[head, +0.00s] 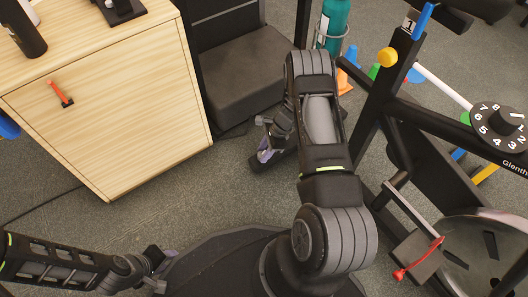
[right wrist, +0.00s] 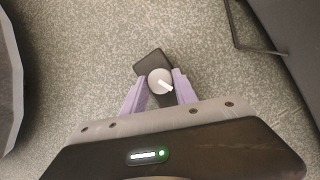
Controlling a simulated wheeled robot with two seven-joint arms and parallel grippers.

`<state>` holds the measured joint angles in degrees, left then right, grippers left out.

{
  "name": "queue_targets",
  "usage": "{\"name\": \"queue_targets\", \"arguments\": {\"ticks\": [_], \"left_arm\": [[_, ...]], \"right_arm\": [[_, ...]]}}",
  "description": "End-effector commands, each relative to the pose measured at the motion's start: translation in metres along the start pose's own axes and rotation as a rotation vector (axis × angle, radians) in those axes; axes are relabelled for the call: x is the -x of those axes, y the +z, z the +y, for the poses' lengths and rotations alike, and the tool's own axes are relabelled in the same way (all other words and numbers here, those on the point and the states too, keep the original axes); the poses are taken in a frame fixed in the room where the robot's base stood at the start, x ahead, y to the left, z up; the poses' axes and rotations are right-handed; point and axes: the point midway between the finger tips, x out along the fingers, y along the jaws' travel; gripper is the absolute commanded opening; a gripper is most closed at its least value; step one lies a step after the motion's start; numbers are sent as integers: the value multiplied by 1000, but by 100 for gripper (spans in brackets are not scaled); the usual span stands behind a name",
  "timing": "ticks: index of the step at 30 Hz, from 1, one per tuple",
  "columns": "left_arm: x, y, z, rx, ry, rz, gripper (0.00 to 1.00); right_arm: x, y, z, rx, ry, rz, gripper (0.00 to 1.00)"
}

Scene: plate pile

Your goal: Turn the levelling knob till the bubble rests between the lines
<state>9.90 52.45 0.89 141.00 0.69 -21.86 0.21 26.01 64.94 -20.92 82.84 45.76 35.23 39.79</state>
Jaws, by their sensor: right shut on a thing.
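In the right wrist view, a round pale grey knob (right wrist: 158,78) with a white bar across its face sits on a dark block (right wrist: 147,61). The two purple fingers of my right gripper (right wrist: 160,84) are closed on the knob from both sides. In the head view my right gripper (head: 266,154) is low by the dark foot (head: 262,166) of a black frame, and the knob is hidden there. My left gripper (head: 160,266) is at the bottom left, away from the knob; its jaw opening is unclear. I can make out no bubble or lines in either view.
A wooden cabinet (head: 130,110) stands at the left, with a black bottle (head: 20,28) on top. An exercise machine with a numbered dial (head: 497,127) fills the right. A teal bottle (head: 333,22) and an orange cone (head: 345,75) are behind. Grey carpet is open between cabinet and base.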

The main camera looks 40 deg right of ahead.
Motion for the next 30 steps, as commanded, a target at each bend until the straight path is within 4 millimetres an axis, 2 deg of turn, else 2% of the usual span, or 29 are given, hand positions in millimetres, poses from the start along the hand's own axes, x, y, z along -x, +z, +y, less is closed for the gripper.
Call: {"name": "queue_targets", "arguments": {"ticks": [15,30], "left_arm": [[-20,-2,-8,2,4,2,36],[-22,-3,-8,3,5,2,36]], "right_arm": [[-2,-1,-3,320,131,1,0],[-1,1,-4,665,276,1,0]]}}
